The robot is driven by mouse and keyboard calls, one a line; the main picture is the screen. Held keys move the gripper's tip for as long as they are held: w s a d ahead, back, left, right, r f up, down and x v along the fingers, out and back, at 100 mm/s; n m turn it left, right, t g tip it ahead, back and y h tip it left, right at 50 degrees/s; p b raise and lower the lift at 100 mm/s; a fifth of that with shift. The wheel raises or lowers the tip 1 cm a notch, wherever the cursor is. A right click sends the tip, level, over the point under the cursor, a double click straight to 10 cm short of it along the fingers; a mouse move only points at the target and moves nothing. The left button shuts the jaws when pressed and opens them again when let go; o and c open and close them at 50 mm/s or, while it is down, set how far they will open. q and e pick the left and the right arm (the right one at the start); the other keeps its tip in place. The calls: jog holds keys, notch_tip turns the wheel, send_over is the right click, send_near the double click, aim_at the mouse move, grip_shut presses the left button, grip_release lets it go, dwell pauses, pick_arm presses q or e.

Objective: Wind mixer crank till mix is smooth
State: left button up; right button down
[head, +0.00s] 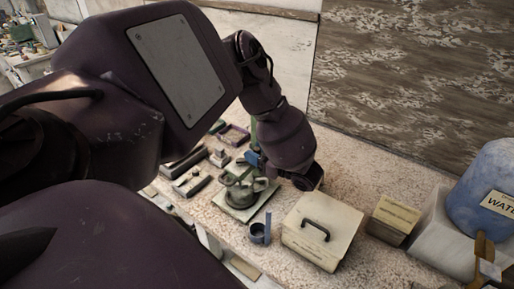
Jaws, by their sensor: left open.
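The mixer (240,191) is a green device with a round pot on a pale green base plate, standing on the speckled bench. A green upright rises behind the pot. My left arm comes in from the left, and its wrist hangs just right of and above the mixer. My left gripper (258,165) is open at the mixer's top, with a blue part showing beside it. The wrist hides part of the mixer. I cannot make out the crank clearly, nor whether the fingers touch it. The mix inside the pot cannot be seen. My right gripper is not in view.
A cream box with a dark handle (318,231) stands right of the mixer, and a small blue-grey cup (259,234) in front. A smaller box (393,219) and a blue water container (484,190) are further right. Small trays (186,163) lie left. The bench's back right is clear.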

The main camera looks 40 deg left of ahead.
pick_arm(q)
grip_shut()
jog(key=shift+w+a+n+g+h, duration=0.15)
jog(key=shift+a+n+g+h, duration=0.25)
jog(key=shift+n+g, duration=0.55)
jog(key=shift+w+a+n+g+h, duration=0.25)
jog(key=shift+n+g+h, duration=0.25)
jog(key=shift+g, duration=0.75)
jog(key=shift+w+a+n+g+h, duration=0.1)
jog(key=shift+a+n+g+h, duration=0.25)
jog(key=shift+n+g, duration=0.65)
jog(key=shift+c, duration=0.8)
grip_release()
jog(key=shift+o, duration=0.8)
jog(key=shift+r, duration=0.1)
jog(key=shift+m+y, duration=0.25)
